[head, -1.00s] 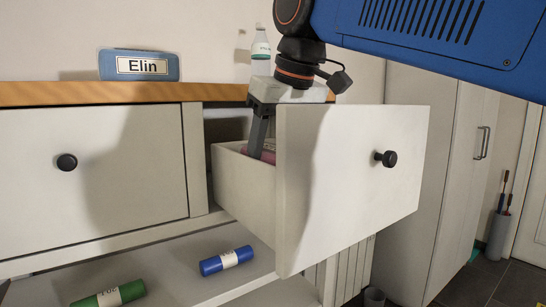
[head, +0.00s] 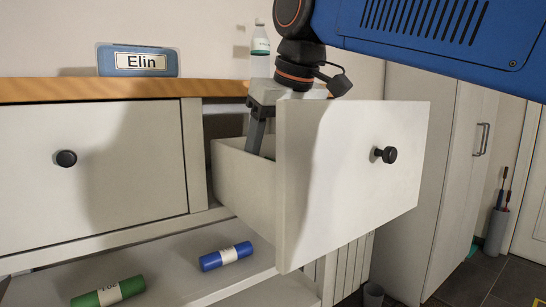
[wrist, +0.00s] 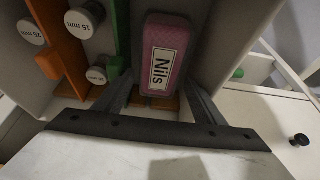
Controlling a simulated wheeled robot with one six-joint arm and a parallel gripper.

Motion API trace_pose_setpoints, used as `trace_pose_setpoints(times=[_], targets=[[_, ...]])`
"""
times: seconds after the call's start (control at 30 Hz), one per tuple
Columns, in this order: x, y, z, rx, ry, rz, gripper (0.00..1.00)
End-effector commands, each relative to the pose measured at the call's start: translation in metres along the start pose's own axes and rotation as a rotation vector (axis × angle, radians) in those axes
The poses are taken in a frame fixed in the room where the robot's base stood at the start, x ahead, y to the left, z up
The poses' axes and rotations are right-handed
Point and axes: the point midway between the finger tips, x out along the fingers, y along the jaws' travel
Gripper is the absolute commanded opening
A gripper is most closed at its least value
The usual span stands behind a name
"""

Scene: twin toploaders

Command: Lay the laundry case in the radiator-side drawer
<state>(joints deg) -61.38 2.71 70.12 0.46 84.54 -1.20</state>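A pink case labelled "Nils" (wrist: 164,55) lies lengthwise between the fingers of my gripper (wrist: 161,82) in the wrist view. The fingers flank its near end and appear closed on it, though contact at the left finger is hard to see. In the head view my gripper (head: 257,152) points down into the open right-hand drawer (head: 245,180), above the radiator (head: 350,268). The drawer's side and front hide the fingertips and the pink case there. A blue case labelled "Elin" (head: 138,61) stands on the wooden top.
A closed drawer (head: 95,165) is at left. Blue (head: 226,256) and green (head: 108,292) rolls lie on the shelf below. A bottle (head: 260,42) stands behind my gripper.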

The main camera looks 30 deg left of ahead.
Motion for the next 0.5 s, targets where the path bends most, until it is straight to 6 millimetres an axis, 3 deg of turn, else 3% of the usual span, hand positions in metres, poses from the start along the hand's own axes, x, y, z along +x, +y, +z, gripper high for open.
trace_pose_setpoints(times=[0.23, 0.5], targets=[[-0.009, 0.0, -0.006, 0.0, -0.003, 0.0, 0.64], [-0.061, 0.0, -0.006, 0.0, 0.0, 0.0, 0.64]])
